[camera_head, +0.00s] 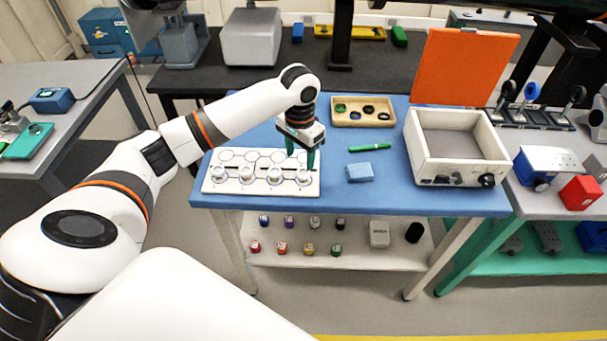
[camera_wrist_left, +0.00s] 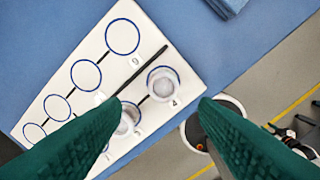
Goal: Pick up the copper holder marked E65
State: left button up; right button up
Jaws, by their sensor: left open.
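My left gripper (camera_head: 301,158) is open, green-fingered and pointing down, above the right end of a white board (camera_head: 232,188). In the left wrist view its fingers (camera_wrist_left: 158,103) are spread with nothing between the tips. Several small pale, round holders stand in a row along the board's front edge; the rightmost holder (camera_head: 303,175) is just below my fingertips. In the left wrist view this holder (camera_wrist_left: 163,83) sits in a circle beside the number 4, and another holder (camera_wrist_left: 126,118) is partly behind the left finger. No E65 mark or clear copper colour is readable.
The board's back row has empty circles. Small coloured cylinders stand on the shelf (camera_head: 360,258) below.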

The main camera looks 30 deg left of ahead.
aim_at(303, 174)
pick_arm(q)
jog(key=f, duration=0.2)
jog(key=f+p, duration=0.1)
jog(key=f, duration=0.3)
jog(key=shift+w+d+f, duration=0.25)
jog(key=shift+w, duration=0.05)
jog(key=shift+c, duration=0.2)
jog(key=c, duration=1)
